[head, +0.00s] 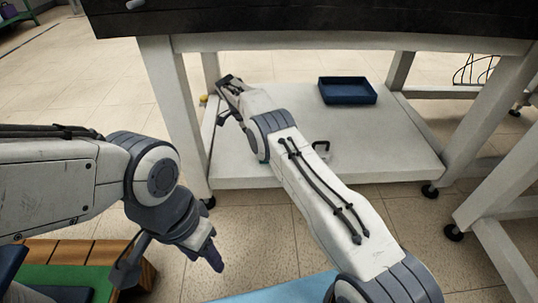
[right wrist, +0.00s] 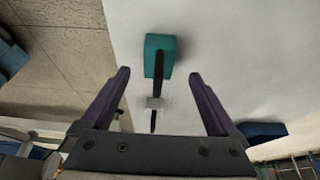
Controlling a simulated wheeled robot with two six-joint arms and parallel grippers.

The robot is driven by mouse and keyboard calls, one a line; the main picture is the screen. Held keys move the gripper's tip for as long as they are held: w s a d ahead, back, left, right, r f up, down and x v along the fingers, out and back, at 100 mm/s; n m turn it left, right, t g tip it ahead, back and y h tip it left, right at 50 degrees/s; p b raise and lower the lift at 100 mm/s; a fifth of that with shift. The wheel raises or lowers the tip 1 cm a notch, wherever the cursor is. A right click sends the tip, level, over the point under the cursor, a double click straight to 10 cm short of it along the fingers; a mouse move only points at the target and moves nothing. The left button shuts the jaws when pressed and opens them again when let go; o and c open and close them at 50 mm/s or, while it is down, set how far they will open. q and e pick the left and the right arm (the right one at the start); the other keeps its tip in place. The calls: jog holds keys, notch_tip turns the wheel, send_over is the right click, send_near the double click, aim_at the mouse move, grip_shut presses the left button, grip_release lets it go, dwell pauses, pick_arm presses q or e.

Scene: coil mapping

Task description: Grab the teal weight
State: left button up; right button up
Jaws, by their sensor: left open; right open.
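The teal weight (right wrist: 160,56) shows in the right wrist view, on the pale shelf, with a black bar running from it toward my gripper. My right gripper (right wrist: 159,74) is open and empty. Its two dark fingers stand to either side of the bar, with the weight just beyond and between the tips in the picture. I cannot tell the height gap. In the head view my right gripper (head: 230,82) reaches over the shelf's left side; I cannot make out the weight there. My left gripper (head: 207,255) hangs open and empty at lower left.
The lower shelf (head: 400,150) lies under a dark-topped table, between white legs. A navy tray (head: 347,92) sits at its back. A small pale object with a black handle (head: 321,148) stands right of my right arm. A wooden-edged green surface (head: 70,252) is at lower left.

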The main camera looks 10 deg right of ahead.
jog(key=shift+x, duration=0.95)
jog(key=b+x, duration=0.4)
jog(key=x, duration=0.1)
jog(key=shift+s+d+b, duration=0.1)
jog(key=shift+d+b, duration=0.05)
jog(key=shift+b, duration=0.25)
pick_arm(q)
notch_tip(320, 180, down, 6)
jog(key=shift+r, duration=0.25)
pick_arm(e)
grip_shut()
jog(key=shift+r, duration=0.15)
